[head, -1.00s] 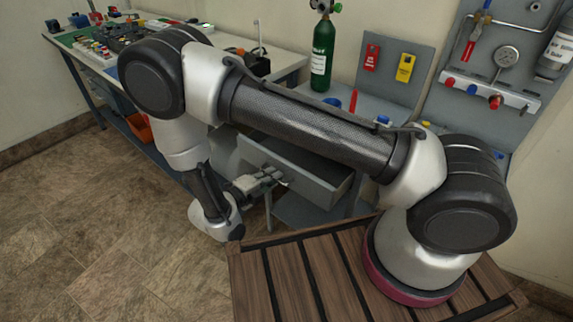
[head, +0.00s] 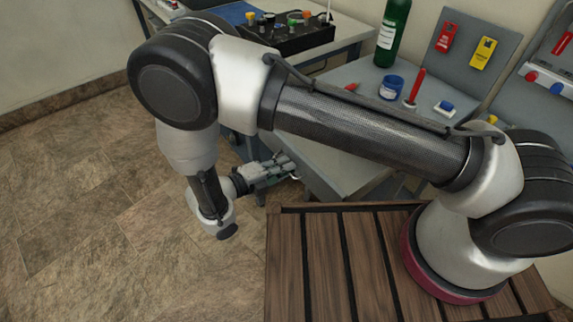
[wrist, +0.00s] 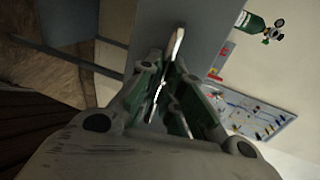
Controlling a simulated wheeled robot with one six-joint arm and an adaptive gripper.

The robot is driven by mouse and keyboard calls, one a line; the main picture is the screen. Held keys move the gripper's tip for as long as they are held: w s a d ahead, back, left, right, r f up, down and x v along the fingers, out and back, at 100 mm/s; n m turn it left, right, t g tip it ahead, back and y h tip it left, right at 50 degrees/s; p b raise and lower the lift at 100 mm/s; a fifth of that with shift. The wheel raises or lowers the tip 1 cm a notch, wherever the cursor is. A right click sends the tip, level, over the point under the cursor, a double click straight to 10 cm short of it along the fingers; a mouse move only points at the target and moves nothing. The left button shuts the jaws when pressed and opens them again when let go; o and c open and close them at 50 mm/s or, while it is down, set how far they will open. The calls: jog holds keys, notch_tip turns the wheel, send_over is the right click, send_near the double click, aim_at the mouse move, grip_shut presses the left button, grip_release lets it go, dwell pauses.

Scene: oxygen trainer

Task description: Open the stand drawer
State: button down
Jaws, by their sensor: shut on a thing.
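The grey stand (head: 345,78) is at the centre right in the head view, partly hidden behind my arm. Its grey drawer front (head: 318,168) shows below my arm's long link. My gripper (head: 284,166) is at the drawer front's left side, shut on the drawer handle. In the wrist view the pale handle bar (wrist: 177,42) stands between the fingertips (wrist: 165,72), against a grey panel. The drawer's inside is not visible now, so I cannot tell how far out it is.
A green cylinder (head: 393,32), a blue jar (head: 391,87) and a red-handled tool (head: 414,88) stand on the stand top. A workbench with a black control box (head: 290,38) is behind. The tiled floor (head: 90,210) at left is clear.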

jog(key=c, duration=1.9)
grip_release()
jog(key=shift+o, duration=0.2)
jog(key=v, duration=1.2)
